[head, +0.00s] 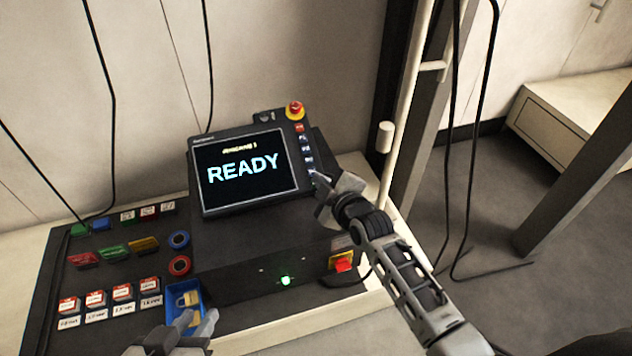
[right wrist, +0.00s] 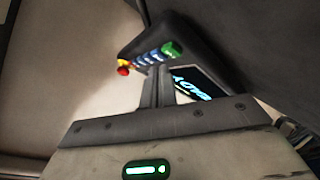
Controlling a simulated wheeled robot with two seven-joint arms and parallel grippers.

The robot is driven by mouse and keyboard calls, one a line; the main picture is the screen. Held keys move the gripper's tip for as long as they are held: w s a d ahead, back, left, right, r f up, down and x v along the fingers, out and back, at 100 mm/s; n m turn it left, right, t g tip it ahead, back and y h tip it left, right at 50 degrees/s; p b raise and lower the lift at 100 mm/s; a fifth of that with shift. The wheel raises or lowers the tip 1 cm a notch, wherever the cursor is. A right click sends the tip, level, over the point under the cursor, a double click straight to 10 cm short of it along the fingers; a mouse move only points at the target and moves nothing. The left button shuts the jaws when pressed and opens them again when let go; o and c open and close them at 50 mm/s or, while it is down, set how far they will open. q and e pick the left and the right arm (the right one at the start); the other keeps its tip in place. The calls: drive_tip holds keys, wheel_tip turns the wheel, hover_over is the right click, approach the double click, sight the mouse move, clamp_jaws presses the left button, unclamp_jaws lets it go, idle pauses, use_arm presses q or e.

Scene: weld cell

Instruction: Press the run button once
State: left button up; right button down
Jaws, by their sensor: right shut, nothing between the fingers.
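The control pendant (head: 200,155) stands tilted on a dark box, its screen (head: 245,172) reading READY. A column of buttons (head: 307,149) runs down its right edge. In the right wrist view a green button (right wrist: 172,48) sits at the near end of this column, past several blue ones; its label is not readable. In the head view my right gripper hides that end. My right gripper (head: 319,181) is shut and empty, its tips close to the column's lower end; contact cannot be told. The closed fingers also show in the right wrist view (right wrist: 156,75). My left gripper (head: 196,326) is low at the front; its jaw state is unclear.
A red emergency stop (head: 294,108) tops the button column. A red switch (head: 343,264) and a green lamp (head: 285,280) are on the box front. A blue tray (head: 174,300) with padlocks and several coloured tags lie left. A pale post (head: 408,110) stands right.

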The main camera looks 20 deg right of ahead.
drive_tip(key=shift+f, duration=0.15)
idle(0.4)
drive_tip(key=shift+w+f, duration=0.2)
drive_tip(key=shift+w+f+b, duration=0.2)
drive_tip(key=shift+f+b, duration=0.25)
drive_tip(key=shift+b, duration=0.15)
idle(0.6)
idle(0.3)
drive_tip(key=shift+s+r+p, duration=0.4)
drive_tip(key=shift+r+p, duration=0.45)
drive_tip(key=shift+p, duration=0.35)
drive_tip(key=shift+f, duration=0.1)
